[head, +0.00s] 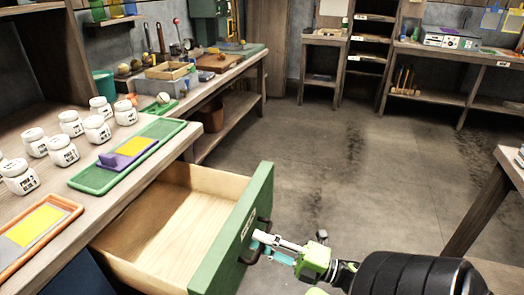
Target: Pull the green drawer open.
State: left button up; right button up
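The green drawer front (225,250) stands out to the right of the workbench, and the drawer's pale wooden inside (180,225) shows wide open and looks empty. A dark handle (256,243) is on the front's outer face, below a small white label. My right gripper (262,240) comes in from the lower right, with its fingertips at the handle. The fingers overlap the handle, and I cannot tell whether they are closed around it. My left gripper is not in view.
The bench top holds several white jars (63,151), a green tray (92,178) with a purple and yellow item, and an orange tray (15,262). A wooden table edge (490,190) stands at the right. The concrete floor (340,170) between is clear.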

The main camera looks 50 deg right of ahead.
jog(key=v, duration=1.2)
jog(key=shift+w, duration=0.1)
